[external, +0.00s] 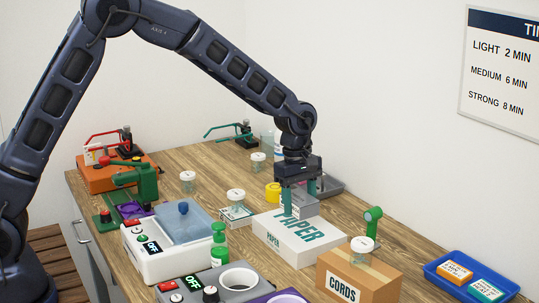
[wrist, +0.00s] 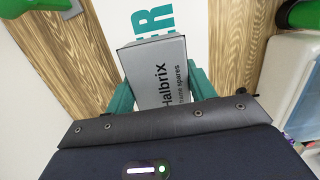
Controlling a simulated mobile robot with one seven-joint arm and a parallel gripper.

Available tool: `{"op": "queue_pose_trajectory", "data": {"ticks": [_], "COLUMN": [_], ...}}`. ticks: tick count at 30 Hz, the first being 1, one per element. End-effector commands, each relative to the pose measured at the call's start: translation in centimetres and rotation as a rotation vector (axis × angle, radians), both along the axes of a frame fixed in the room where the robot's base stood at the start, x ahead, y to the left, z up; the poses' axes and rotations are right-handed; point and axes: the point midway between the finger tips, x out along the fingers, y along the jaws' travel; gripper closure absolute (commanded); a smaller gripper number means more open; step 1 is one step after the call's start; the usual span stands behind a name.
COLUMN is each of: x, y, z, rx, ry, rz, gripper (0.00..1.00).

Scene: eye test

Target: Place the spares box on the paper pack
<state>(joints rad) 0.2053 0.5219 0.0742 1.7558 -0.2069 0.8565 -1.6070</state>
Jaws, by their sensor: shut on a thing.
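The spares box (external: 307,207) is a small grey box. Its face reads "Halbrix" and "frame spares" in the wrist view (wrist: 158,65). My gripper (external: 299,200) is shut on it, with a green finger on each side; the fingers also show in the wrist view (wrist: 160,90). The paper pack (external: 290,244) is a white block with green "PAPER" lettering, lying flat on the table. The box is over the pack's back part in the external view. In the wrist view, it covers part of the pack's lettering (wrist: 140,20). I cannot tell whether box and pack touch.
A cardboard CORDS box (external: 345,287) stands in front of the pack, with a lidded jar (external: 362,244) on it. A white machine with a blue lid (external: 185,222) and a green bottle (external: 218,248) stand left. A blue tray (external: 440,272) lies right. Bare wood (external: 375,195) shows behind.

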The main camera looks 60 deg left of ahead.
Motion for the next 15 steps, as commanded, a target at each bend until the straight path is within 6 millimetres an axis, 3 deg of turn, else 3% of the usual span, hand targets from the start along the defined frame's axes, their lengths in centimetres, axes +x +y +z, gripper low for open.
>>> {"op": "queue_pose_trajectory", "data": {"ticks": [9, 15], "x": [0.0, 0.0], "y": [0.0, 0.0], "z": [-3.8, -4.0], "rx": [0.0, 0.0], "ry": [0.002, 0.0], "rz": [0.0, 0.0], "gripper": [0.71, 0.71]}}
